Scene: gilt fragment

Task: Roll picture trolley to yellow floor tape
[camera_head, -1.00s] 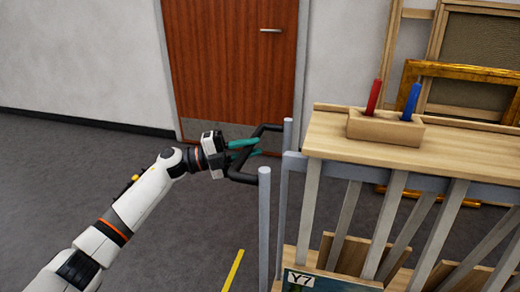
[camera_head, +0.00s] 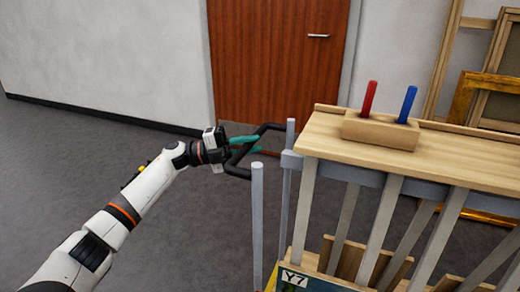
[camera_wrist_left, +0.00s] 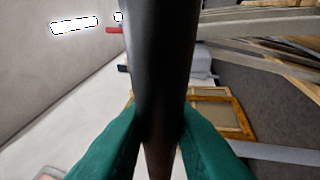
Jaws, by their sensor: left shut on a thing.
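The picture trolley (camera_head: 330,150) is a wooden-topped rack on grey posts, standing at the right in the head view. Its black handle (camera_head: 238,171) sticks out to the left. My left gripper (camera_head: 246,147) is shut on this handle with its teal fingers. In the left wrist view the black handle bar (camera_wrist_left: 160,60) runs between the two teal fingers. A picture labelled Y7 (camera_head: 295,279) stands low in the trolley. My right gripper is out of view.
A wooden block with a red and a blue marker (camera_head: 380,131) sits on the trolley's top. A brown door (camera_head: 275,60) is in the back wall. Gilt frames (camera_head: 465,95) lean at the back right. Grey floor (camera_head: 60,170) lies open at the left.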

